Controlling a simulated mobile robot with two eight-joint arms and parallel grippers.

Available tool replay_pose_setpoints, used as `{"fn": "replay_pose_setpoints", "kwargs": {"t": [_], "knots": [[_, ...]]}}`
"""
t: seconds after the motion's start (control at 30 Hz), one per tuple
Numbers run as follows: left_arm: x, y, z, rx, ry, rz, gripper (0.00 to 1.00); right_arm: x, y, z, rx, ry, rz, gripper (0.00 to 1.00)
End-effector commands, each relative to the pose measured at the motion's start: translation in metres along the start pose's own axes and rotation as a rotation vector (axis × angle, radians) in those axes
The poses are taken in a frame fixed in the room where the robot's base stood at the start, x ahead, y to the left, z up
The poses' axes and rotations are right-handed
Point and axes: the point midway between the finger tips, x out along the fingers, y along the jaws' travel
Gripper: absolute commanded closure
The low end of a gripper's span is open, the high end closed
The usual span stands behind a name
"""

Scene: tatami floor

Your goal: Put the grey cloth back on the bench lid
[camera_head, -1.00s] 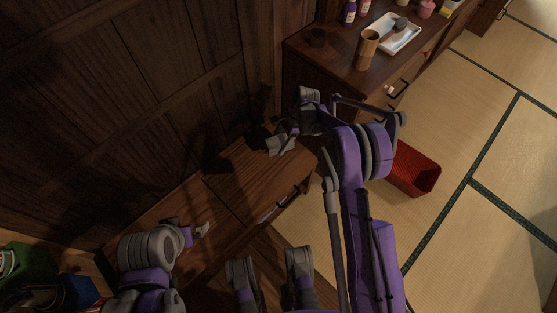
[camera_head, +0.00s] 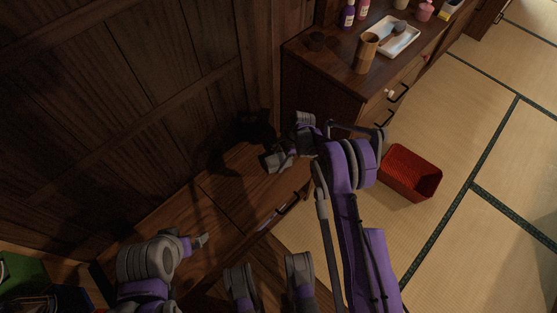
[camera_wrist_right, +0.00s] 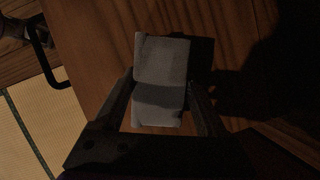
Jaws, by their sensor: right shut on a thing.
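The grey cloth (camera_wrist_right: 162,62) is a small folded piece between the fingers of my right gripper (camera_wrist_right: 160,105) in the right wrist view. My right gripper is shut on it. In the head view the right gripper (camera_head: 274,161) is over the far right part of the wooden bench lid (camera_head: 235,185), and the cloth is too small there to tell from the fingers. The wrist view shows wood beneath the cloth; I cannot tell whether it touches. My left gripper (camera_head: 202,241) is over the near left part of the bench, and its jaws are too small to read.
A wooden chest (camera_head: 320,75) stands beyond the bench, with a bamboo cup (camera_head: 366,53), a white tray (camera_head: 399,42) and bottles on top. A red basket (camera_head: 410,190) sits on the tatami to the right. A dark panelled wall (camera_head: 120,110) borders the bench.

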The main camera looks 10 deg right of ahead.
Motion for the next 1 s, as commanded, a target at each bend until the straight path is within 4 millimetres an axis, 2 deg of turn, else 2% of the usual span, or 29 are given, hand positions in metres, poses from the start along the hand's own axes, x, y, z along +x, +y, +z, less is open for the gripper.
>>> {"fn": "replay_pose_setpoints", "kwargs": {"t": [0.1, 0.13, 0.27, 0.5, 0.63, 0.77, 1.0], "knots": [[0.005, 0.000, 0.001, 0.000, -0.002, 0.000, 0.00, 0.004, 0.000, -0.002, 0.000, 0.000, 0.000, 0.86], [0.004, 0.000, 0.001, 0.000, -0.001, 0.000, 0.00, 0.004, 0.000, -0.002, 0.000, 0.000, 0.000, 0.22], [0.004, 0.000, 0.001, 0.000, -0.001, 0.000, 0.00, 0.003, 0.000, -0.001, 0.000, 0.000, 0.000, 0.00], [0.003, 0.000, 0.001, 0.000, -0.001, 0.000, 0.00, 0.002, 0.000, -0.001, 0.000, 0.000, 0.000, 0.00], [-0.003, 0.000, -0.001, 0.000, 0.001, 0.000, 0.00, -0.007, 0.000, 0.001, 0.001, 0.000, -0.001, 0.00], [-0.007, 0.000, -0.002, 0.000, 0.002, 0.000, 0.00, -0.030, 0.000, 0.001, 0.002, 0.000, 0.000, 0.00], [-0.017, 0.000, -0.005, 0.000, 0.006, 0.000, 0.00, -0.084, 0.000, 0.001, 0.001, 0.000, 0.000, 0.00]]}}
